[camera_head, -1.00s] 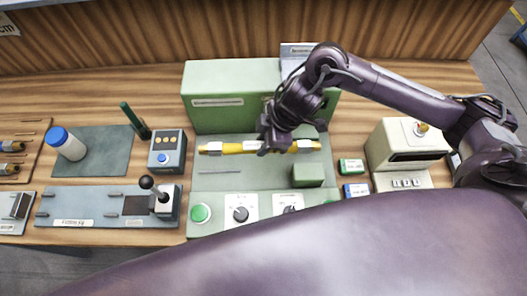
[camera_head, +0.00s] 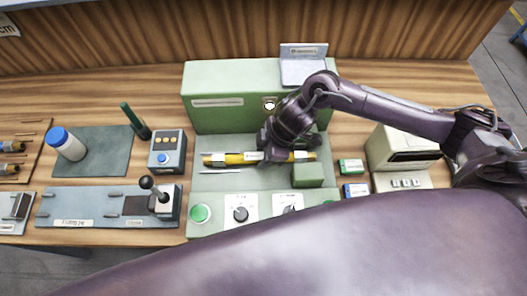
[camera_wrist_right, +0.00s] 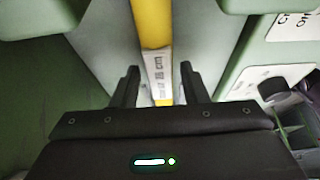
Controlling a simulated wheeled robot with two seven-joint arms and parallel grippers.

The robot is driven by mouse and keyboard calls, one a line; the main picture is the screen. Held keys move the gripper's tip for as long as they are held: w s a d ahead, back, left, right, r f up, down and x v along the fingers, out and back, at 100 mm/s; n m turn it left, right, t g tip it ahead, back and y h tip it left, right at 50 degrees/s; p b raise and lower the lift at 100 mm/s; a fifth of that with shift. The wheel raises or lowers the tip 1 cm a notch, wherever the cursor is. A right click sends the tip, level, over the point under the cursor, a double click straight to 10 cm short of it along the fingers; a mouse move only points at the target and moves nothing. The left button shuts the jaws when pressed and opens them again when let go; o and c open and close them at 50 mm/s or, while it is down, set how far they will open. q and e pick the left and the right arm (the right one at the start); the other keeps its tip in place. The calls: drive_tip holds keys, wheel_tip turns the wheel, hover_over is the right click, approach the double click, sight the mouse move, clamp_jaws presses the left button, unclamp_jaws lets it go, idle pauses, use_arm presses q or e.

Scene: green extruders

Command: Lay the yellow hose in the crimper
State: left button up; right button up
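The yellow hose (camera_head: 243,158), with pale bands near its ends, lies across the green crimper (camera_head: 212,178), roughly left to right and slightly tilted. Its middle is hidden by my right gripper (camera_head: 271,157) in the head view. In the right wrist view the hose (camera_wrist_right: 151,22) and its pale printed label run between the fingertips of my right gripper (camera_wrist_right: 159,82). A narrow gap shows on each side of the hose, so the fingers look open around it. I cannot tell exactly how the hose rests underneath. My left gripper is not in view.
A green block (camera_head: 307,175) stands just in front of the hose's right end. The crimper's tall back housing (camera_head: 225,97) rises behind. A green button (camera_head: 200,213) and dials sit in front. Small boxes (camera_head: 351,166) and a beige device (camera_head: 400,150) stand to the right.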

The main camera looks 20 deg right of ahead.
drive_tip(key=shift+o, duration=0.6)
drive_tip(key=shift+r, duration=0.1)
drive_tip(key=shift+d+r, duration=0.1)
drive_tip(key=shift+r, duration=0.1)
drive_tip(key=v, duration=1.1)
drive_tip(key=shift+d+r, duration=0.2)
drive_tip(key=shift+r, duration=0.1)
